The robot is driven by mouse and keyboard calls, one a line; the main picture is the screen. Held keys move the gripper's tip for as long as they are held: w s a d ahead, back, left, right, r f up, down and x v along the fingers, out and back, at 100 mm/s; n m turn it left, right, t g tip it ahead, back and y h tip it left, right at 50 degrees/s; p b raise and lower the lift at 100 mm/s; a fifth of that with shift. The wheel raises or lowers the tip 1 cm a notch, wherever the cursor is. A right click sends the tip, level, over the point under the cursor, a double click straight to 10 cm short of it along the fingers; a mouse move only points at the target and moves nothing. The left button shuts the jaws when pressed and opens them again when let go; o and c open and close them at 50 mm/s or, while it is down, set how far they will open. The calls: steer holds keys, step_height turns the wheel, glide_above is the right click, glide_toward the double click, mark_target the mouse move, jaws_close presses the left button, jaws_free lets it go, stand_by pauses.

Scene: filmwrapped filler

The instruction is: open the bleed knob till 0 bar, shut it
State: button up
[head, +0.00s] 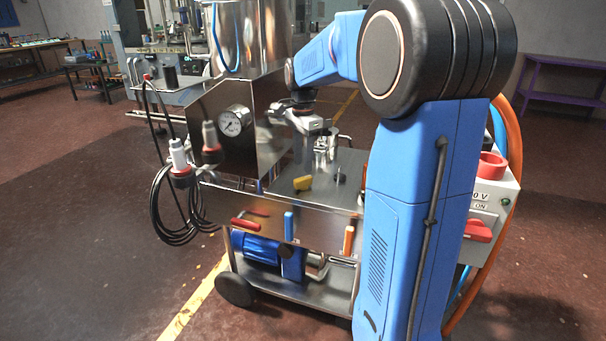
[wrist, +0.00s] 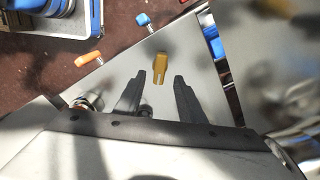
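A yellow knob or handle (head: 302,183) is on the steel top of the cart. A small black knob (head: 340,177) stands to its right; I cannot tell which is the bleed knob. The round white pressure gauge (head: 235,120) is on the steel panel at left; its reading is too small to tell. My gripper (head: 306,128) is above the cart top, empty. In the wrist view my gripper (wrist: 159,79) has its two dark fingers apart. The yellow handle (wrist: 160,66) shows just beyond the fingertips, and a dark knob (wrist: 146,109) shows partly between the fingers.
Red (head: 245,224), blue (head: 288,226) and orange (head: 348,241) levers line the cart's front. A steel vessel (head: 250,35) stands behind. Black cables (head: 172,215) hang at left. An electrical box with a red switch (head: 478,231) is at right. Floor at left is clear.

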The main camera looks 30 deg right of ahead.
mark_target(303, 178)
steer(key=shift+f, duration=2.65)
jaws_close()
